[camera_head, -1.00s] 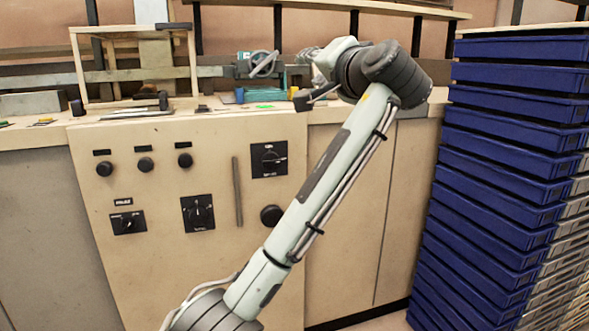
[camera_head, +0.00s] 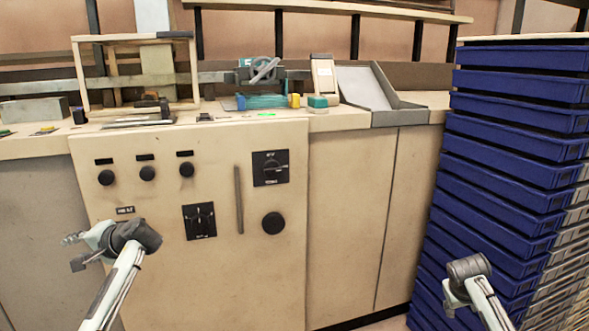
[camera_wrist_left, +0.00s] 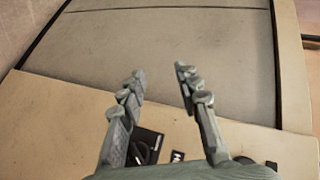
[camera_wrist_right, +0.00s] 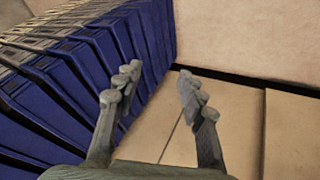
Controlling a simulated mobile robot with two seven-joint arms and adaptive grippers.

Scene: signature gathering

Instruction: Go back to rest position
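My left gripper (camera_head: 84,246) is at the lower left of the head view, in front of the machine cabinet and below its worktop. In the left wrist view its fingers (camera_wrist_left: 160,85) stand apart with nothing between them. My right gripper (camera_head: 447,300) is low at the right of the head view, in front of the blue stack, its fingers barely visible there. In the right wrist view its fingers (camera_wrist_right: 157,82) are apart and empty.
The beige cabinet (camera_head: 340,220) with knobs carries a worktop with a wooden frame (camera_head: 90,75), a teal device (camera_head: 262,75) and a grey tray (camera_head: 362,88). A tall stack of blue crates (camera_head: 515,145) stands at right, close to my right gripper.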

